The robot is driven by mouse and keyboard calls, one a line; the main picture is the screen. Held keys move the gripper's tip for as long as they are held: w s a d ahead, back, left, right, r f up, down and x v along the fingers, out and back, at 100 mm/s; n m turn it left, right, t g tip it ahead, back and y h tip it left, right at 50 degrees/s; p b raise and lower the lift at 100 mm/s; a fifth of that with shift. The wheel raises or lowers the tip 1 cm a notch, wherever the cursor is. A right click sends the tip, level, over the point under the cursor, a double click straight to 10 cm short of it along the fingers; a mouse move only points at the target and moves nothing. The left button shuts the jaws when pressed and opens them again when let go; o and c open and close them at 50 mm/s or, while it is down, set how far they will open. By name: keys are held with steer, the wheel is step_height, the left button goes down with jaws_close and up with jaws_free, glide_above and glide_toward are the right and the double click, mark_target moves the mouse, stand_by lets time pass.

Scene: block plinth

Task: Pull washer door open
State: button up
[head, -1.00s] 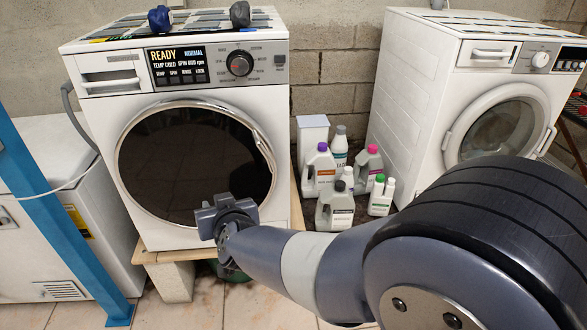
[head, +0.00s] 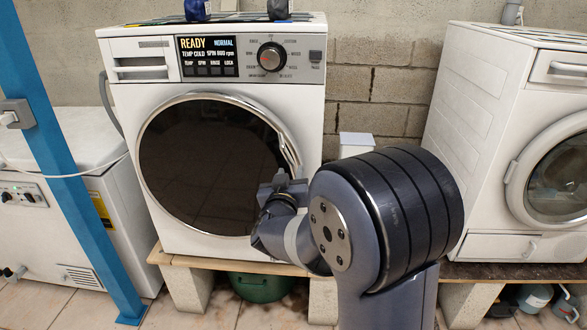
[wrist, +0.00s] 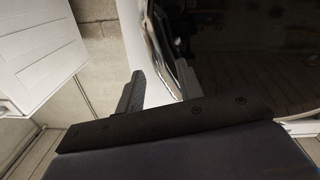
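The white washer (head: 118,110) stands left of centre in the head view. Its round dark-glass door (head: 205,165) with a chrome rim looks shut. A chrome handle (head: 290,155) runs along the door's right edge. My gripper (head: 281,181) is in front of the lower end of this handle; my arm hides part of the door's lower right. In the wrist view my gripper (wrist: 158,88) is open, its two fingers apart. The dark door glass (wrist: 235,45) fills the right there, and the rim lies just beyond the fingers. I cannot tell whether the fingers touch the handle.
A second white washer (head: 475,120) stands at the right. A blue post (head: 60,160) and a white chest unit (head: 80,215) are at the left. A green tub (head: 262,287) sits under the bench. A white container (head: 356,144) stands between the washers.

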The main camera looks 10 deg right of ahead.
mark_target(292, 168)
steer(key=shift+x, duration=2.15)
steer(key=shift+c, duration=0.2)
jaws_close()
